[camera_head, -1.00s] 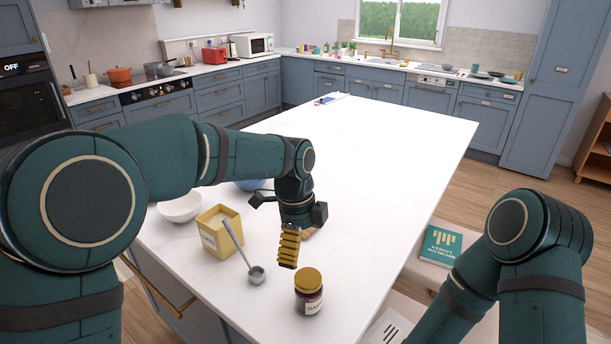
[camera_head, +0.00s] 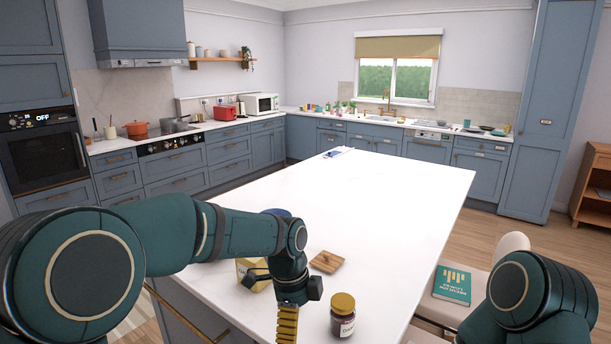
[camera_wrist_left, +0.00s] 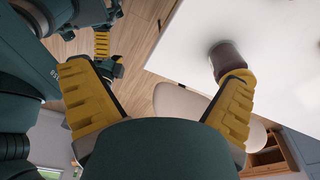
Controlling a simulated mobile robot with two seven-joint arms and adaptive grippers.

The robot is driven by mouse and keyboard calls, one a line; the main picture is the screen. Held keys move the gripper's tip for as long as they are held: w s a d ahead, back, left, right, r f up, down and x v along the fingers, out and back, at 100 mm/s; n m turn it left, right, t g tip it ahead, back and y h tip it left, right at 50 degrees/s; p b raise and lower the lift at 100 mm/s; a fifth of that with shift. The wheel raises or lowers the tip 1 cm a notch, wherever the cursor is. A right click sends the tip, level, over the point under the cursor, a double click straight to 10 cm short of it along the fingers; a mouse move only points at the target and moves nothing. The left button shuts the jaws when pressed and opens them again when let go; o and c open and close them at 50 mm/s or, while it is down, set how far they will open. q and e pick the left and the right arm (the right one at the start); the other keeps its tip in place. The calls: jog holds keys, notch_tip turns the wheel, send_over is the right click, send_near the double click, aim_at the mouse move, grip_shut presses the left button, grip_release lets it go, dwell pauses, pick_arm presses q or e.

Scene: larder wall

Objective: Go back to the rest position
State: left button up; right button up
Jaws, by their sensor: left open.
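My left gripper (camera_head: 286,316) is low in the head view, over the near part of the white island, left of a dark jar with a gold lid (camera_head: 343,315). One yellow finger points down there. In the left wrist view its two yellow fingers stand wide apart, with nothing between them (camera_wrist_left: 158,80). The jar (camera_wrist_left: 226,60) shows beyond the right finger. My right gripper (camera_wrist_left: 106,48) shows at the upper left of the wrist view, over the floor; its opening is unclear. In the head view it is out of frame.
The island (camera_head: 400,200) is mostly clear toward the back. A wooden square (camera_head: 327,262) lies behind the jar. A yellow box (camera_head: 250,268) and a blue bowl (camera_head: 276,212) are partly hidden by my left arm. A green book (camera_head: 452,284) lies on a chair seat at right.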

pick_arm(q)
jog(key=s+a+f+n+h, duration=0.25)
jog(key=f+n, duration=0.65)
jog(key=f, duration=0.8)
jog(key=s+a+f+n+t, duration=0.1)
jog(key=s+a+f+n, duration=0.2)
jog(key=s+f+n, duration=0.2)
jog(key=s+a+f+n+t, duration=0.1)
jog(key=s+a+f+n, duration=0.1)
jog(key=s+f+n, duration=0.4)
jog(key=s+n, duration=0.3)
jog(key=shift+s+a, duration=0.25)
jog(key=shift+a, duration=0.15)
